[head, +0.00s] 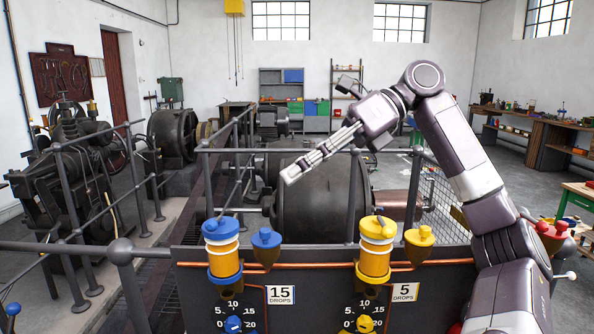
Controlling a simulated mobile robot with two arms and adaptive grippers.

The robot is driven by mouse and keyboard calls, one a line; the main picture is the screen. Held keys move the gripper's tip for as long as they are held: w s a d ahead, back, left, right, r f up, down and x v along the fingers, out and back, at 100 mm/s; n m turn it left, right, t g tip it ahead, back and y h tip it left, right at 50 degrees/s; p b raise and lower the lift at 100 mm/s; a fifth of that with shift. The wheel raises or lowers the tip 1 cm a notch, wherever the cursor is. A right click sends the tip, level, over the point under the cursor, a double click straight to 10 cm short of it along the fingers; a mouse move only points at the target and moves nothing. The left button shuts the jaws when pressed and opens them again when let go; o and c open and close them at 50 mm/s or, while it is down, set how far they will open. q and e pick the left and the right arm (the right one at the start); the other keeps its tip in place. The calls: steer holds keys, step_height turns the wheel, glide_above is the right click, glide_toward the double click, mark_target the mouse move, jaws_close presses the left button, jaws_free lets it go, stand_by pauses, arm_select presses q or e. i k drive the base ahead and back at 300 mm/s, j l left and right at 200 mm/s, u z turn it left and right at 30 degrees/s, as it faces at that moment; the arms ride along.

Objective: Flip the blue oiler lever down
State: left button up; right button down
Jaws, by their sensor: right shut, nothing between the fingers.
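The blue oiler (223,257) stands on the dark front panel, left of centre, with a blue cap over a white and yellow body. A small lever on its cap (220,222) is too small for me to tell up from down. My right gripper (290,175) reaches in from the right, its fingers shut and empty. It is in the air above and to the right of the blue oiler, apart from it. My left gripper is not in view.
A blue funnel cup (265,238) sits beside the blue oiler. The yellow oiler (375,250) and a yellow cup (418,236) stand to the right. A copper pipe (320,266) runs along the panel. Grey railings (277,150) and a large dark dynamo (315,205) stand behind.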

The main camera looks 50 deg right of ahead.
mark_target(210, 225)
steer(key=k+j, duration=0.45)
steer(key=j, duration=0.25)
steer(key=k+j, duration=0.25)
steer(key=j, duration=0.15)
